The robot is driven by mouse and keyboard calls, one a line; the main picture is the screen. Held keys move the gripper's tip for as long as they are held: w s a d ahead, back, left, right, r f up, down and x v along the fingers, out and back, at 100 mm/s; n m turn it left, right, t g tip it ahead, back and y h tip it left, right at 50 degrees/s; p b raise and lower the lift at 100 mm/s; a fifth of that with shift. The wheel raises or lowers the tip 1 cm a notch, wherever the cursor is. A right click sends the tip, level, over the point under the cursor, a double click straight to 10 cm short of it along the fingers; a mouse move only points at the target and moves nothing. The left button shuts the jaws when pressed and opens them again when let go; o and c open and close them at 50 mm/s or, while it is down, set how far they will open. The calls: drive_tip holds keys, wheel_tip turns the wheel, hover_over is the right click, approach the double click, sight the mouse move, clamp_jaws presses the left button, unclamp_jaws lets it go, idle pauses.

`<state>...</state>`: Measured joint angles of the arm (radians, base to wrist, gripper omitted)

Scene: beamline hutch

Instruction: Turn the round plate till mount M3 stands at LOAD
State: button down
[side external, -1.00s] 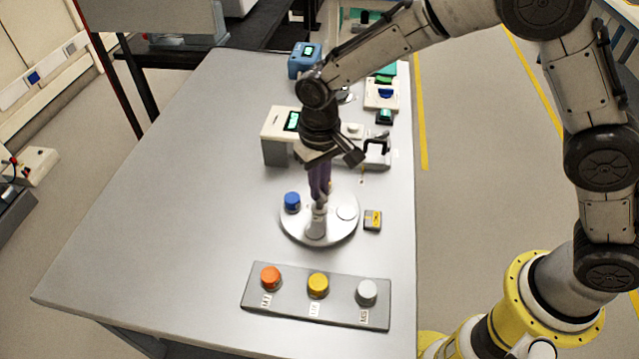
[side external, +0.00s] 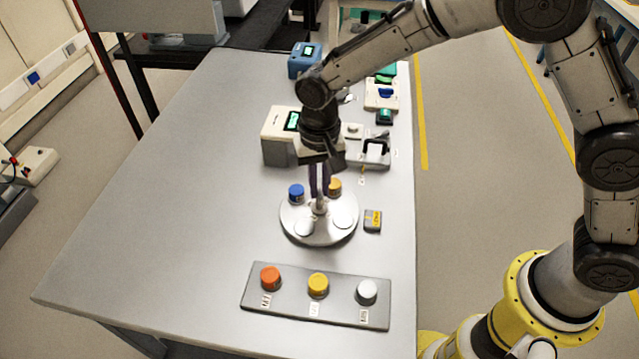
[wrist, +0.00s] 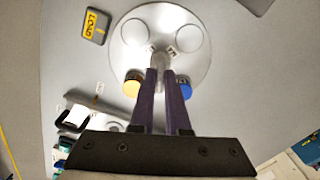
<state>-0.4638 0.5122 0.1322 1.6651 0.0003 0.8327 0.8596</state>
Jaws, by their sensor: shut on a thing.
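The round plate (side external: 318,239) is a pale disc on the bench, also in the wrist view (wrist: 165,12). A blue mount (side external: 296,193) and a yellow-orange mount (side external: 334,187) stand at its far side; they also show in the wrist view, blue (wrist: 185,90) and yellow-orange (wrist: 132,86). Two empty round seats (wrist: 133,32) (wrist: 189,38) are on its near side. The LOAD tag (side external: 373,220), also in the wrist view (wrist: 95,26), lies right of the plate, facing an empty seat. Mount numbers are not legible. My gripper (side external: 320,196) is shut on the plate's centre post (wrist: 158,60).
A grey rack (side external: 342,301) in front holds orange (side external: 271,277), yellow (side external: 318,285) and white (side external: 366,291) capped pieces. A cream device with a green screen (side external: 280,140) and other small instruments stand behind the plate. The bench's left side (side external: 180,200) is clear.

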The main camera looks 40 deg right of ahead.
sight(320, 191)
drive_tip(key=m, duration=0.7)
drive_tip(key=shift+r, duration=0.1)
drive_tip(key=m, duration=0.6)
drive_tip(key=shift+m, duration=0.4)
drive_tip(key=m, duration=0.5)
drive_tip(key=shift+m, duration=2.3)
drive_tip(key=c, duration=0.9)
unclamp_jaws()
wheel_tip(320, 191, up, 14)
